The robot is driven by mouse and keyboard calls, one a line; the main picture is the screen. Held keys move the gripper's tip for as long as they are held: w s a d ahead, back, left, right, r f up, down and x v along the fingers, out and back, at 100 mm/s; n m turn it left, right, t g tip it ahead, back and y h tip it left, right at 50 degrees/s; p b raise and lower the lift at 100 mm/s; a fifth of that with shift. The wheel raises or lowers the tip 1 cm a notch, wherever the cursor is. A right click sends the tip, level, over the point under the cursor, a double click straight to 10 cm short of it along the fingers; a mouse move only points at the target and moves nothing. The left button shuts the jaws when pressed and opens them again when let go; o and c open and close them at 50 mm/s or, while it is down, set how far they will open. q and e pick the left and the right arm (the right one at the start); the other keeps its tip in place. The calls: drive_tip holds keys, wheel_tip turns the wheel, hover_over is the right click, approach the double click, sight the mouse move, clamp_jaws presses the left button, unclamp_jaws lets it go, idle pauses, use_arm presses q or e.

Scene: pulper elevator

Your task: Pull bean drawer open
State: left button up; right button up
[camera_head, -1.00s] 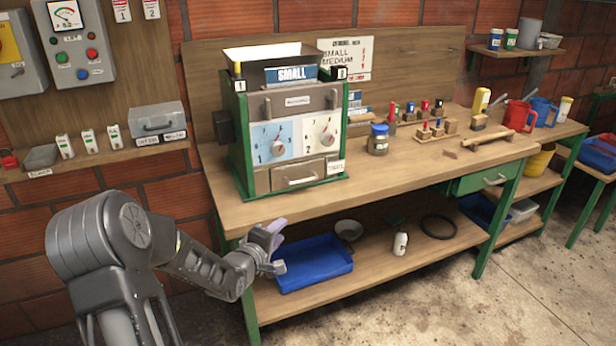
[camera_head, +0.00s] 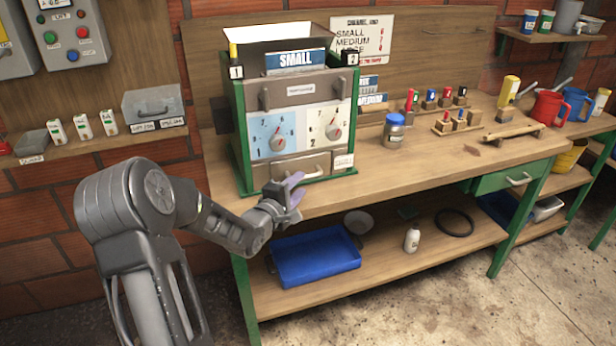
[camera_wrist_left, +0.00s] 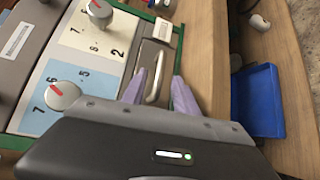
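The green pulper box (camera_head: 240,130) stands on the wooden bench with a "SMALL" sign on top and two dials on its front. Its low grey drawer (camera_head: 268,172) sits under the dials and looks shut, with a bar handle partly hidden behind my gripper in the head view. My left gripper (camera_head: 295,190) is in front of the drawer, its purple fingers apart. In the left wrist view the open fingers (camera_wrist_left: 168,92) point at the drawer's metal handle (camera_wrist_left: 155,82); I cannot tell whether they touch it. My right gripper is not in view.
The wooden bench (camera_head: 400,170) runs to the right, with a blue-lidded jar (camera_head: 394,132) and several coloured stamps on it. A blue tray (camera_head: 315,260) lies on the lower shelf beneath my left gripper. Space in front of the bench is clear.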

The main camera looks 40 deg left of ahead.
sight(306, 179)
use_arm(q)
drive_tip(key=x, duration=0.6)
drive_tip(key=shift+f+p, duration=0.1)
drive_tip(key=shift+p, duration=0.25)
drive_tip(key=shift+c, duration=0.2)
clamp_jaws()
idle(0.8)
